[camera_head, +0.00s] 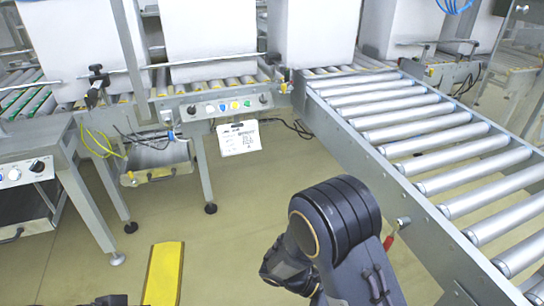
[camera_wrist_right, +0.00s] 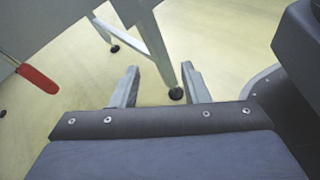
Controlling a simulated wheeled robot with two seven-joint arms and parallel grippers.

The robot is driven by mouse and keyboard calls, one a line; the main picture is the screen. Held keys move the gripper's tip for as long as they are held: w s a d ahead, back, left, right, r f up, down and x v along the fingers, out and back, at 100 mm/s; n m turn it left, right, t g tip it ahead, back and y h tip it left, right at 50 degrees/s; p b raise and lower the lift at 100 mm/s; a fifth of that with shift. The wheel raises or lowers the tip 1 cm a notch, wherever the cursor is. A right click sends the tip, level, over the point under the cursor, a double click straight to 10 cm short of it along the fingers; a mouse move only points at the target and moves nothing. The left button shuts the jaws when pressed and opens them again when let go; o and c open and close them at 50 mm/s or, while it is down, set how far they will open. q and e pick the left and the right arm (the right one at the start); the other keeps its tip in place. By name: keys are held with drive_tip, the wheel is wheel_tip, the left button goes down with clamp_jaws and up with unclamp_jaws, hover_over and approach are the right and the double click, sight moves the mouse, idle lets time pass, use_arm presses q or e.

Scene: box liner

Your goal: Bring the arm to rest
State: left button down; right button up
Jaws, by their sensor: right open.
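My right arm shows in the head view as a black, bent arm at the bottom centre, beside the roller conveyor. My right gripper (camera_wrist_right: 159,88) shows in the right wrist view. Its two grey fingers stand apart with nothing between them but floor and a conveyor leg farther off. In the head view its fingers cannot be made out. My left gripper is not in view.
A roller conveyor (camera_head: 431,145) runs along the right, close to my arm. A red handle (camera_head: 388,242) sticks out from its side; a red handle (camera_wrist_right: 38,79) also shows in the right wrist view. White boxes (camera_head: 210,38) stand on rollers behind. Open floor (camera_head: 225,225) lies left of my arm, with a yellow block (camera_head: 164,273).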

drive_tip(key=s+d+r+m+t+y, duration=0.1)
drive_tip(key=s+r+m+t+y, duration=0.9)
drive_tip(key=r+m+y, duration=0.6)
wheel_tip(320, 180, up, 37)
drive_tip(key=n+p, duration=0.2)
drive_tip(key=p, duration=3.6)
drive_tip(key=shift+y, duration=0.4)
drive_tip(key=shift+d+f, duration=0.1)
drive_tip(key=shift+f, duration=0.05)
